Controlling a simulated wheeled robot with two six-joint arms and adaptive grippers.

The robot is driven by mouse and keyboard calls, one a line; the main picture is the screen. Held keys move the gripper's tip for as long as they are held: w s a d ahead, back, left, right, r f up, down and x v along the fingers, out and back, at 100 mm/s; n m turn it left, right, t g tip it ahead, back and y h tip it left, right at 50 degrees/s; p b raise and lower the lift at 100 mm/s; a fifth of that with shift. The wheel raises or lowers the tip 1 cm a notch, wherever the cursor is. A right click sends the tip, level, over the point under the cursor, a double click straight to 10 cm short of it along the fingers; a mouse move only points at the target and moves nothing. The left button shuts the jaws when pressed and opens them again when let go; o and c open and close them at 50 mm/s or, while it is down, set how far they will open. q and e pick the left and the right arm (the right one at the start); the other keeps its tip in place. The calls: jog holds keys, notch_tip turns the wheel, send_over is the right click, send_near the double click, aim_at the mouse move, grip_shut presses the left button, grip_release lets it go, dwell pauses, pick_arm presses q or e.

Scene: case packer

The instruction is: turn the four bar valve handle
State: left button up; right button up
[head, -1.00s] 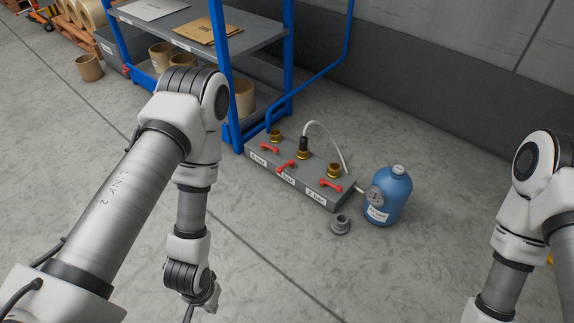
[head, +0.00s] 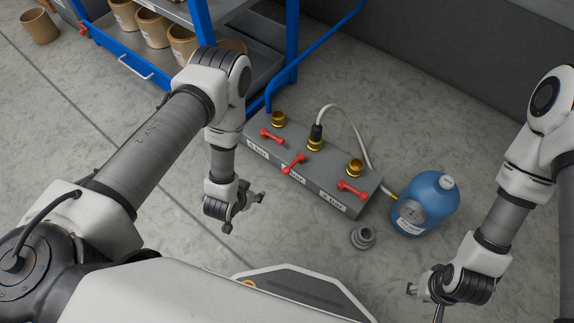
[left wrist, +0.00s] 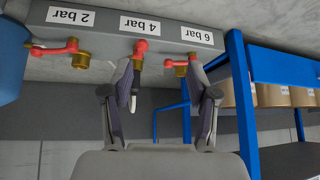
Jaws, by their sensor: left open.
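The valve block (head: 232,141) lies on the floor with three red handles. The middle handle (head: 294,163) is the 4 bar one and sits crosswise to the block; it also shows in the left wrist view (left wrist: 140,48) below the inverted "4 bar" label (left wrist: 147,27). The handles labelled 6 bar (head: 271,136) and 2 bar (head: 352,189) lie along the block. My left gripper (head: 258,201) is open and empty, in front of the block and apart from the handles; its fingers spread in the left wrist view (left wrist: 167,92). My right gripper (head: 412,290) is at the lower right, its jaws unclear.
A white hose rises from the middle brass port (head: 315,144). A blue shelf frame (head: 283,75) stands behind left. Floor in front is partly clear.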

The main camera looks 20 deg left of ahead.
aim_at(285, 174)
pick_arm(q)
jog(key=w+d+f+m+t+b, duration=0.15)
jog(key=w+f+t+b, duration=0.35)
jog(key=f, duration=0.6)
jog(key=w+d+f+t+b, duration=0.1)
jog(key=w+t+b, duration=0.1)
jog(key=w, duration=0.2)
jog(key=w+d+f+t+h+b, duration=0.1)
jog(key=w+d+t+b, duration=0.1)
jog(key=w+b, duration=0.1)
jog(key=w+d+f+m+t+h+b, duration=0.1)
jog(key=w+b, duration=0.2)
jog(key=w, duration=0.2)
jog(key=shift+w+d+f+t, duration=0.15)
jog(key=shift+w+f+t, duration=0.05)
jog(key=shift+t, duration=0.2)
jog(key=shift+w+r, duration=0.15)
jog(key=shift+w, duration=0.1)
grip_shut()
pick_arm(e)
notch_tip(285, 174, down, 17)
